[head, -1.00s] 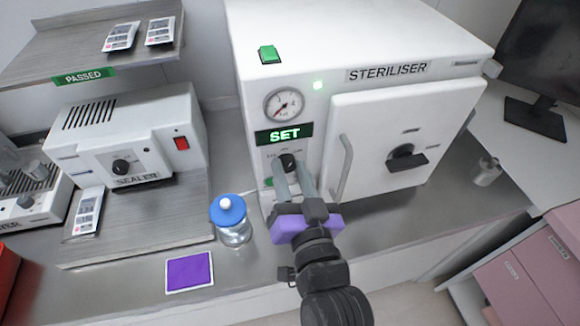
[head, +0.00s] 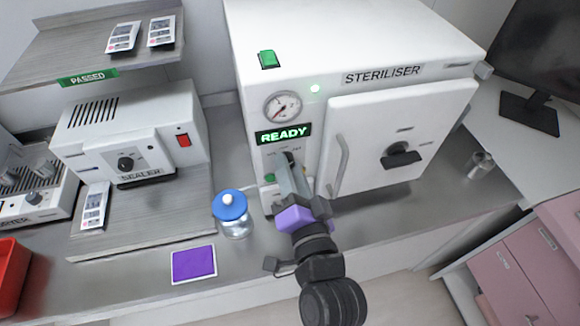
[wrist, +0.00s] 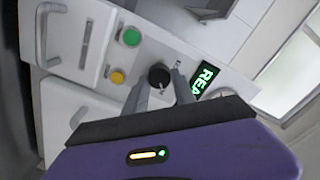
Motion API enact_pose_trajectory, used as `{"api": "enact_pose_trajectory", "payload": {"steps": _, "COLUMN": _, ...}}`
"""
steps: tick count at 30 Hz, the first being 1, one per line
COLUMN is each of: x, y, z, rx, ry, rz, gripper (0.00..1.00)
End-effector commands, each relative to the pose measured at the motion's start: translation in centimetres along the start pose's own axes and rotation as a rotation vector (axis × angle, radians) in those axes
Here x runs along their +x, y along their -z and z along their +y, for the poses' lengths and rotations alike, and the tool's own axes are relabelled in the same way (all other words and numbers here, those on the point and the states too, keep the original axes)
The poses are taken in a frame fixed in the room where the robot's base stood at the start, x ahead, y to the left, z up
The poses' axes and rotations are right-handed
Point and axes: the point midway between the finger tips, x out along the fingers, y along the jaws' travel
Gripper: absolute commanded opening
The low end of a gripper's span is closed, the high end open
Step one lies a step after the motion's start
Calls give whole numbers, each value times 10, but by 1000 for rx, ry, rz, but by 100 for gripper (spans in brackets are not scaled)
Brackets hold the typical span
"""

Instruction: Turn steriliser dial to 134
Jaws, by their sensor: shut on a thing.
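The white steriliser (head: 300,88) stands on the counter, its door shut. Its green display (head: 284,134) reads READY. The black dial (wrist: 159,75) is below the display on the front panel; in the head view my gripper mostly hides it. My gripper (head: 288,160) reaches the panel from the front and is shut on the dial. In the wrist view the two grey fingers of my gripper (wrist: 160,84) lie on either side of the dial. The dial's printed numbers cannot be read.
Green (wrist: 130,36) and yellow (wrist: 117,76) buttons sit beside the dial. A blue-lidded jar (head: 231,212) stands on the counter left of my gripper, near a purple square (head: 194,264). The sealer (head: 135,135) is further left. The door handle (head: 341,165) sticks out on the right.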

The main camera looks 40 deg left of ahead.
Motion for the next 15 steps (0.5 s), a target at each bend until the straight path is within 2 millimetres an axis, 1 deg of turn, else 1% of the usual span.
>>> {"api": "enact_pose_trajectory", "payload": {"steps": 9, "x": 0, "y": 0, "z": 1, "rx": 3, "ry": -1, "rz": 0, "gripper": 0}}
{"api": "enact_pose_trajectory", "payload": {"steps": 10, "x": 0, "y": 0, "z": 1, "rx": 3, "ry": -1, "rz": 0, "gripper": 35}}
{"api": "enact_pose_trajectory", "payload": {"steps": 12, "x": 0, "y": 0, "z": 1, "rx": 2, "ry": -1, "rz": 0, "gripper": 49}}
{"api": "enact_pose_trajectory", "payload": {"steps": 13, "x": 0, "y": 0, "z": 1, "rx": 2, "ry": -1, "rz": 0, "gripper": 52}}
{"api": "enact_pose_trajectory", "payload": {"steps": 15, "x": 0, "y": 0, "z": 1, "rx": 2, "ry": -1, "rz": 0, "gripper": 52}}
